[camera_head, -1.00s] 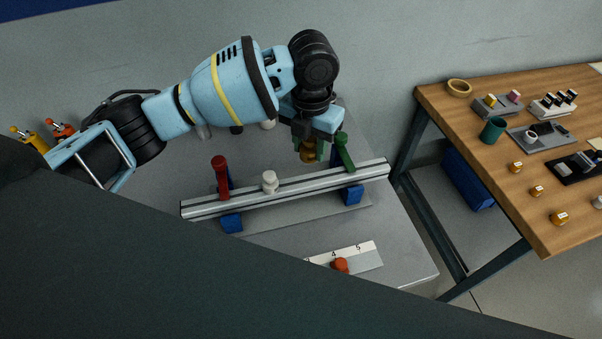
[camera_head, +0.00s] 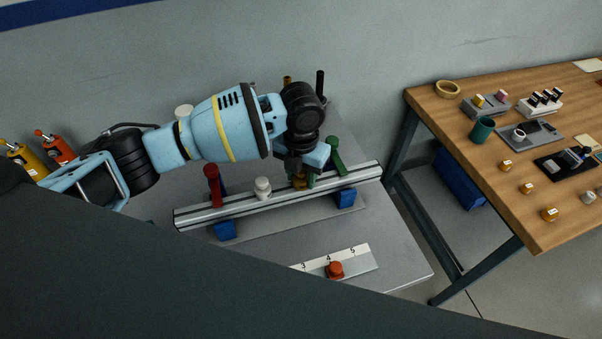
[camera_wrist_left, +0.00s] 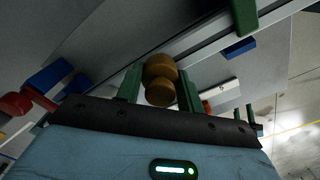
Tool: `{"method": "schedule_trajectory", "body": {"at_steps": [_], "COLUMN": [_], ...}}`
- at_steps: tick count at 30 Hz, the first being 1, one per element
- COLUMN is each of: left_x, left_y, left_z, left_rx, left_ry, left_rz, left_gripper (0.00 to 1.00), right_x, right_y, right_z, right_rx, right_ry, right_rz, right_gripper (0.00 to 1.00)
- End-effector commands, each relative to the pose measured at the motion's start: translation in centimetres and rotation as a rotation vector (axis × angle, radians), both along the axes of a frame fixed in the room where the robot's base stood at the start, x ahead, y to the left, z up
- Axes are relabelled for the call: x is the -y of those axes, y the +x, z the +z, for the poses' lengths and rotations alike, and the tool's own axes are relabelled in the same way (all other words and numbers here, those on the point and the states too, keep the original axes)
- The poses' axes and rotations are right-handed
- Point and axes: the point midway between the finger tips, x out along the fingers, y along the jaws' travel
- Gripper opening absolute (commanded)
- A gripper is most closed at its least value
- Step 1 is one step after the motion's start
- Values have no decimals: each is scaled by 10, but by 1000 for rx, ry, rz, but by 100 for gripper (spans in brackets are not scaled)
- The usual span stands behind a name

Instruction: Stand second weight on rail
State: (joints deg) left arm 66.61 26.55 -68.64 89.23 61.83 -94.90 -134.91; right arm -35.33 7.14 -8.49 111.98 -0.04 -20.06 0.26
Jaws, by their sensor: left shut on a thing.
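The pale metal rail (camera_head: 232,208) lies across two blue supports on the grey table. A white weight (camera_head: 263,188) stands upright on its top near the middle. My left gripper (camera_head: 303,180) is shut on a brass weight (camera_head: 299,183) at the rail, right of the white weight. In the left wrist view the brass weight (camera_wrist_left: 160,78) sits between my green fingers, with the rail (camera_wrist_left: 200,37) behind it. I cannot tell whether the brass weight touches the rail. My right gripper is not in view.
A red clamp handle (camera_head: 212,185) and a green one (camera_head: 335,156) stand at the rail, either side of both weights. A numbered strip with a red knob (camera_head: 334,270) lies in front. A wooden table (camera_head: 470,180) with small items stands right.

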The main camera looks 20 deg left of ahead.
Motion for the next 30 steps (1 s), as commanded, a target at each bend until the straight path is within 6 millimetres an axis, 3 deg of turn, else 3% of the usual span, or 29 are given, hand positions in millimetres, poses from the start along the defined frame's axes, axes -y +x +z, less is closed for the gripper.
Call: {"method": "schedule_trajectory", "body": {"at_steps": [6,7,11,23,30], "left_x": [0,0,0,0,0], "left_y": [0,0,0,0,1], "left_z": [-4,-3,-3,4,44], "left_rx": [0,0,0,2,4], "left_ry": [-1,0,0,0,-1], "left_rz": [0,0,0,0,-1], "left_gripper": [6,41,58,59,59], "right_x": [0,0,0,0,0], "right_y": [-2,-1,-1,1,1], "right_z": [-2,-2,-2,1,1], "right_rx": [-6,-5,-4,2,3], "right_ry": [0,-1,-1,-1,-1], "right_rz": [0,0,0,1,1], "right_gripper": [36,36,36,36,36]}}
